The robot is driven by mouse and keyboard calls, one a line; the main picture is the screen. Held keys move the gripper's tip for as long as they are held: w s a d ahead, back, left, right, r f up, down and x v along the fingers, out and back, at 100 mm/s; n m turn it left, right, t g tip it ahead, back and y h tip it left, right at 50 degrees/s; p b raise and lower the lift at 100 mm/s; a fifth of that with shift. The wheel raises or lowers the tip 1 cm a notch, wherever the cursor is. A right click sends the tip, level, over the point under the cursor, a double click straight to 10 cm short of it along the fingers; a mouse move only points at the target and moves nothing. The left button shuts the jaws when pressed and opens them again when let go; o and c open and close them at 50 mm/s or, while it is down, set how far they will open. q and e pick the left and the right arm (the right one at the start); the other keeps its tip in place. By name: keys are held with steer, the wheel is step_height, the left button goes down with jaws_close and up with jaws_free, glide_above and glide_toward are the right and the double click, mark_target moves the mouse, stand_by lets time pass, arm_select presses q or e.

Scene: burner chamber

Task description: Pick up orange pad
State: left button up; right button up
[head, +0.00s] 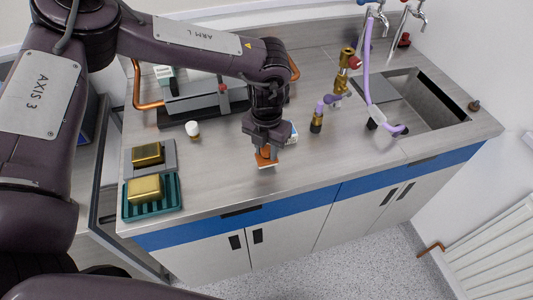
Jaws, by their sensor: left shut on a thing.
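My left arm reaches in from the left over the counter. My left gripper (266,150) points down near the middle of the counter and is shut on the orange pad (266,159). The pad has a pale lower edge and shows just below the fingers. I cannot tell whether it touches the counter or hangs a little above it. The gripper hides the upper part of the pad. My right gripper is not in view.
A teal rack (153,209) and a grey tray (168,158) hold gold blocks at the counter's left. A small white-topped bottle (192,130) stands behind. Brass fittings with a purple hose (366,70) and a sink (433,101) are to the right. The front middle is clear.

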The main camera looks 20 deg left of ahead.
mark_target(266, 148)
arm_select(q)
step_height(266, 148, up, 18)
steer(key=b, duration=0.2)
